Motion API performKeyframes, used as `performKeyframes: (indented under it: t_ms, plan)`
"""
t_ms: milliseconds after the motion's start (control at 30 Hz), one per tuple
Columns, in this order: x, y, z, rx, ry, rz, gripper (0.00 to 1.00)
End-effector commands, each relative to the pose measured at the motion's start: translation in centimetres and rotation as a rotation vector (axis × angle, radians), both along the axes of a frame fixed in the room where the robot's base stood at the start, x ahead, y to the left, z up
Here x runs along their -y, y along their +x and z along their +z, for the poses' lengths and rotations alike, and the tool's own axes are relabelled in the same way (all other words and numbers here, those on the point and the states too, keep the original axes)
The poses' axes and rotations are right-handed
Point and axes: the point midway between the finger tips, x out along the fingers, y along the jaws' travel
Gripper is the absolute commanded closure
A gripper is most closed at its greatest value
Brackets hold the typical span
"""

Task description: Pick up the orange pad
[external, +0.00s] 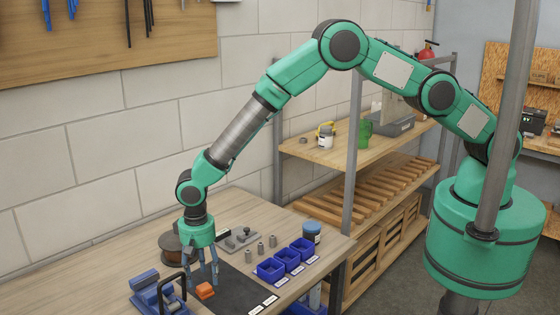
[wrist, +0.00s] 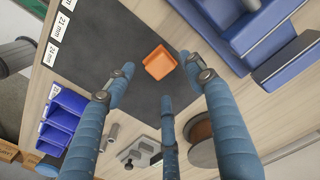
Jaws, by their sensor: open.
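The orange pad (external: 205,290) lies on a dark mat (external: 238,291) on the wooden bench. In the wrist view the orange pad (wrist: 160,62) is a small squarish piece near the upper middle, lying on the dark mat (wrist: 100,45). My gripper (external: 204,277) points down just above the pad in the external view. In the wrist view its blue fingers (wrist: 160,90) are spread apart, with the pad showing between and beyond the two outer fingertips. No finger is seen closed on the pad.
A blue vise (external: 158,291) stands left of the pad, close to my gripper. Blue bins (external: 287,260) with labels line the right. Small metal cylinders (external: 260,249), a grey plate with parts (external: 238,239) and a brown round spool (external: 172,248) are behind. The mat's right part is clear.

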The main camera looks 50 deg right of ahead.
Motion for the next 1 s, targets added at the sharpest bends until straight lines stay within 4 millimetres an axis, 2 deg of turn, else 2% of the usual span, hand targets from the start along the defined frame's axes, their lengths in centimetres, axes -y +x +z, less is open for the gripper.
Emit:
performKeyframes:
  t_ms: [300,400,1000]
  plan:
    - [-0.1,-0.1,-2.9,0.0,-0.001,0.0,0.46]
    - [-0.1,-0.1,-3.3,0.0,0.0,0.0,0.46]
    - [-0.1,-0.1,-3.5,0.0,-0.001,-0.001,0.46]
